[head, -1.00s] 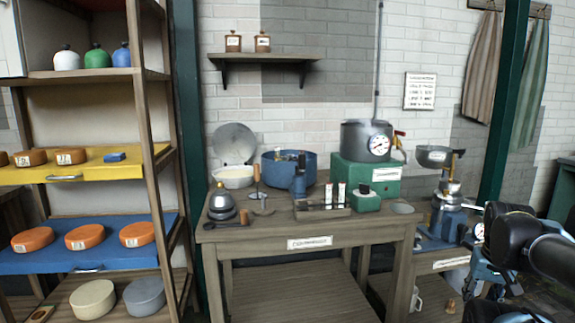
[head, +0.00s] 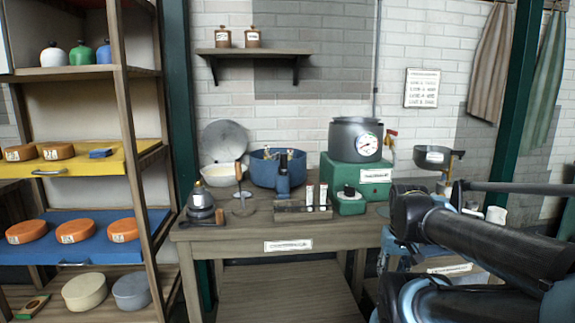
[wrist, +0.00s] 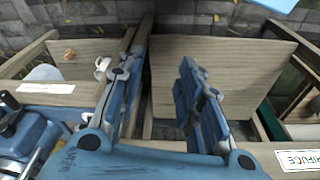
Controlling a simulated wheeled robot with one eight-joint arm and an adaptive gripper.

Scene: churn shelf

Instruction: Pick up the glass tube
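Two small upright tubes stand in a dark rack (head: 284,210) on the front of the wooden table: a left tube (head: 309,195) and a right tube (head: 323,195). They look whitish, and I cannot tell their contents. No tube shows in the wrist view. My gripper (wrist: 162,88) is open and empty in the wrist view, its blue fingers wide apart, pointing down over the gap between two tables. In the head view my arm covers the right side, and the fingers are not clear there. The rack is to the left of my arm.
A green block (head: 374,190) bears a grey pot with a gauge (head: 367,143). A small green box (head: 350,204) stands right of the rack. A blue basin (head: 265,172) is behind it, and a stirrer on a stand (head: 239,185) is to its left. A shelf unit (head: 129,115) stands at left.

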